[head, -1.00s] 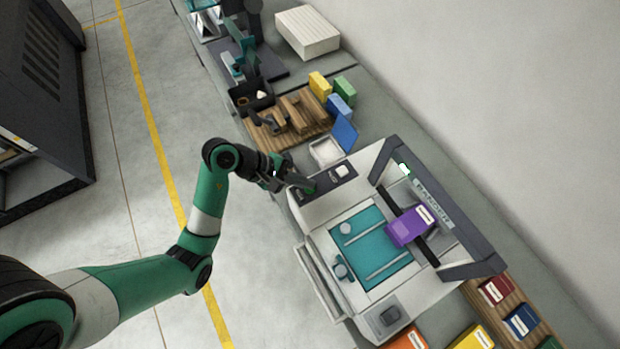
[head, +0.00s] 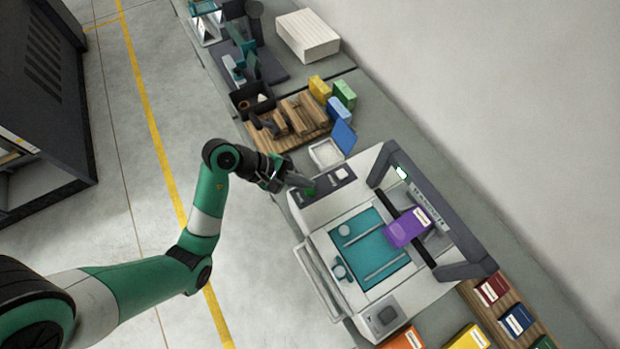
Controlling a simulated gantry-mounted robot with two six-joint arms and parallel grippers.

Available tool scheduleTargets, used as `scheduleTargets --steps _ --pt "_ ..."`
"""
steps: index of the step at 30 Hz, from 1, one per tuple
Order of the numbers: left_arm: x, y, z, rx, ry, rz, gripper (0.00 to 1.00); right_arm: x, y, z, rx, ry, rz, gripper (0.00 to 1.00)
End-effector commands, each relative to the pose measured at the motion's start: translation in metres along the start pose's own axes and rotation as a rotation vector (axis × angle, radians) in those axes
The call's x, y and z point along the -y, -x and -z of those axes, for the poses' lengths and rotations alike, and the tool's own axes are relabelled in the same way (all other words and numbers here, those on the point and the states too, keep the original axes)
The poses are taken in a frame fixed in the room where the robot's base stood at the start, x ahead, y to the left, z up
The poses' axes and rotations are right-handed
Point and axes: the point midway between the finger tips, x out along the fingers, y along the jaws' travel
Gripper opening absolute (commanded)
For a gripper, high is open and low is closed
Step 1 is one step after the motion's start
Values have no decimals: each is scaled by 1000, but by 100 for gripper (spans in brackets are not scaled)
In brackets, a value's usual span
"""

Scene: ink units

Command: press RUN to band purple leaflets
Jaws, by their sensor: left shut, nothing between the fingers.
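The banding machine (head: 320,210) stands on the bench, a white body with a teal bed (head: 362,250) and a dark grey arch. A purple leaflet stack (head: 408,227) lies under the arch, across the dark band track. A dark control panel (head: 334,184) with a green button (head: 309,192) and a pale patch is at the machine's upper left end. My left gripper (head: 307,184) is shut and empty, its tips at the panel right by the green button. I cannot tell whether they touch it. The button's lettering is too small to read. My right gripper is not in view.
A white open box with a blue lid (head: 343,136) stands just behind the panel. Wooden racks (head: 291,117) and yellow, blue and green packs (head: 343,95) are farther back. Coloured stacks (head: 518,320) lie at the lower right.

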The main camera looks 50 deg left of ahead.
Motion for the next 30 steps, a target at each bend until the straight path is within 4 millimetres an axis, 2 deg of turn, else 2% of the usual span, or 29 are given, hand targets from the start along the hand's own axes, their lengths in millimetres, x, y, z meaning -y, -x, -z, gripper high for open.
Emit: scheduleTargets --steps 5,20,30 --pt "-1 2 -1 0 0 0 0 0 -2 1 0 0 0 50" --pt "-26 35 -26 0 0 0 0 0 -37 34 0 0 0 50" --pt "-25 35 -25 0 0 0 0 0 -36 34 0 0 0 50"
